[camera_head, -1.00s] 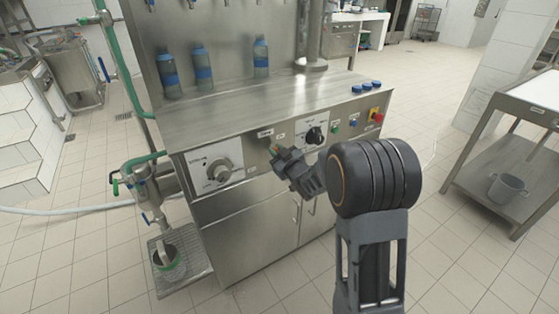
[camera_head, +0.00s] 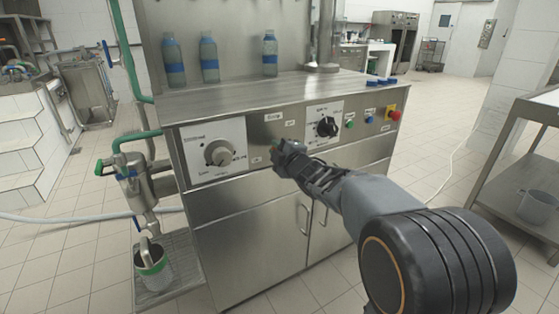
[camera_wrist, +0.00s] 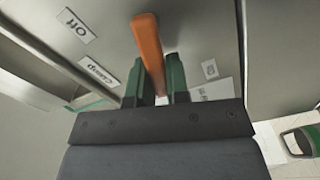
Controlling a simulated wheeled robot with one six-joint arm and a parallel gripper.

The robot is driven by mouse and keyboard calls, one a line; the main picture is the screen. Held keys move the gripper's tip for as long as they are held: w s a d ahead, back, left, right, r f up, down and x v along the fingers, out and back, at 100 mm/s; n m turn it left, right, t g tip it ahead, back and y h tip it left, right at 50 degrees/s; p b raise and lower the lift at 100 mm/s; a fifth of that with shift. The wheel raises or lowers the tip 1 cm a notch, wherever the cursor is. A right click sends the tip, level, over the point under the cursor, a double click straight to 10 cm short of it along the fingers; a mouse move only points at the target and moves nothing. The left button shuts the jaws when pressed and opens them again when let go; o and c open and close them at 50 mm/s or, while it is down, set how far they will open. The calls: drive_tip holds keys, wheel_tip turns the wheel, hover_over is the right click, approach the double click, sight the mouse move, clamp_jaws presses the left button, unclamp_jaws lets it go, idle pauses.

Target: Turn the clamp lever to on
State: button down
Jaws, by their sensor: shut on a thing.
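The clamp lever is an orange bar (camera_wrist: 149,50) on the steel front panel. In the wrist view it rises between the two green fingertips of my gripper (camera_wrist: 155,82), which is shut on it. The lever leans slightly toward the upper left. In the head view my gripper (camera_head: 283,150) is at the panel between the two dials and hides the lever.
A large dial (camera_head: 218,153) is left of my gripper and a black knob (camera_head: 327,127) is right of it. Green and blue buttons and a red emergency stop (camera_head: 394,115) sit farther right. Bottles (camera_head: 208,58) stand on the counter above. Open floor lies in front of the cabinet.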

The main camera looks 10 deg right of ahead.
drive_tip(key=shift+a+f+n+b, duration=0.1)
drive_tip(key=shift+f+n+b, duration=0.3)
drive_tip(key=shift+n+b, duration=0.55)
drive_tip(key=shift+f+n+b, duration=0.35)
drive_tip(key=shift+n+b, duration=0.4)
drive_tip(key=shift+b, duration=0.4)
drive_tip(key=c, duration=1.1)
unclamp_jaws()
drive_tip(key=shift+s, duration=0.1)
drive_tip(key=p+v, duration=0.3)
drive_tip(key=v, duration=1)
drive_tip(key=shift+s, duration=0.35)
drive_tip(key=shift+r, duration=0.1)
